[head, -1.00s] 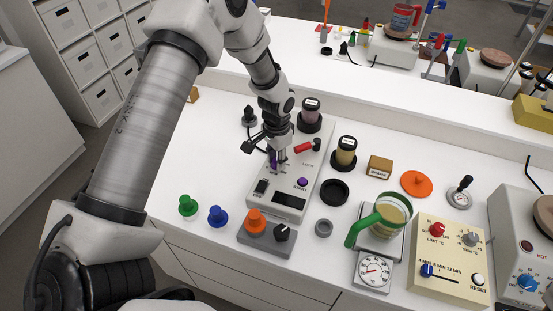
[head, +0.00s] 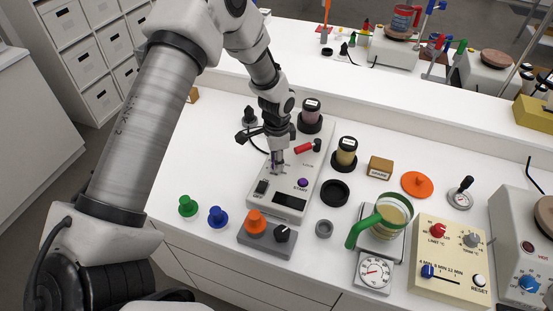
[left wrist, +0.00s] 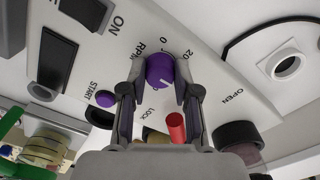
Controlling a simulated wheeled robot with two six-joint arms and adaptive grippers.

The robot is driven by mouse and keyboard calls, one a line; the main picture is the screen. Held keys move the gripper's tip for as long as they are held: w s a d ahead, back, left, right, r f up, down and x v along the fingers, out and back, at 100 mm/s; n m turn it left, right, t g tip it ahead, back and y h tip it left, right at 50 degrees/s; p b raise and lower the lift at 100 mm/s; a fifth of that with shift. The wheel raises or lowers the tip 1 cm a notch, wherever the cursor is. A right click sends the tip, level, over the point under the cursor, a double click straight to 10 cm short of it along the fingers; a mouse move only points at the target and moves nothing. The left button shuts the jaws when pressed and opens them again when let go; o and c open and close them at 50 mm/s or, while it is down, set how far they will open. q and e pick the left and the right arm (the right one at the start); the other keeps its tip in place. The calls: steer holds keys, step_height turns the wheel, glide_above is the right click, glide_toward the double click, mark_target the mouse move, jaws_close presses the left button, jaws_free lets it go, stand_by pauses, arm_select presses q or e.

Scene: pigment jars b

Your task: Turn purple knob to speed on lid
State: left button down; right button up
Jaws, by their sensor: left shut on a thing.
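In the head view the fingers mostly hide the knob. A pink jar (head: 310,115) stands at the machine's far end, and a yellow jar (head: 345,153) stands right of it; their label writing is too small to read. My right gripper is not in view.
A red lever (head: 304,147) and a purple START button (head: 303,182) are close to my left gripper. An orange-and-black-knobbed grey box (head: 266,238) stands in front. A green-handled beaker (head: 390,215) and beige timer box (head: 447,262) stand right. Left of the machine is mostly bare table.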

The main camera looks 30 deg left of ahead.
arm_select(q)
steer(key=shift+s+f, duration=0.15)
steer(key=shift+f, duration=0.05)
steer(key=c, duration=0.8)
jaws_free()
steer(key=shift+c, duration=0.2)
step_height(320, 180, up, 12)
steer(key=shift+w, duration=0.2)
